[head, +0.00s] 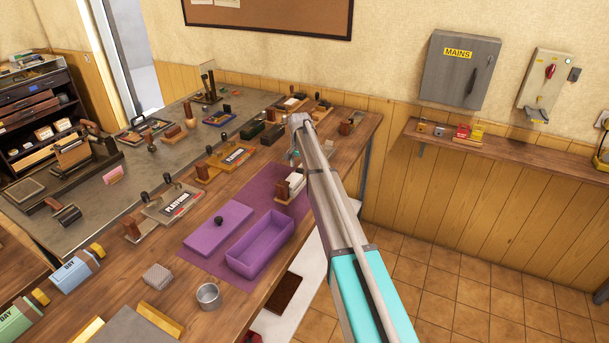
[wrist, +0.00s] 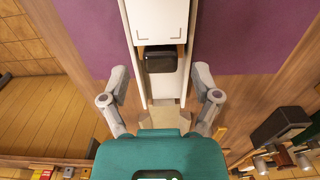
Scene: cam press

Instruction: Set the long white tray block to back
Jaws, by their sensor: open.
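The long white tray block (wrist: 160,18) lies on the purple mat (wrist: 85,30) in the wrist view, running away from my gripper between pale side rails. A dark block (wrist: 160,60) sits in its near part. In the head view the white piece (head: 297,182) shows at the mat's right edge, beside a brown wooden block (head: 282,190), partly covered by my arm. My gripper (wrist: 160,76) is open, its two fingers on either side of the tray's near end, with nothing visibly held. I cannot tell whether the fingers touch it. In the head view my arm largely hides the gripper.
A metal cup (head: 208,296) stands nearer. Several tool blocks and plates, including a yellow-labelled one (head: 236,155), crowd the bench beyond. A wall shelf (head: 490,150) is at right.

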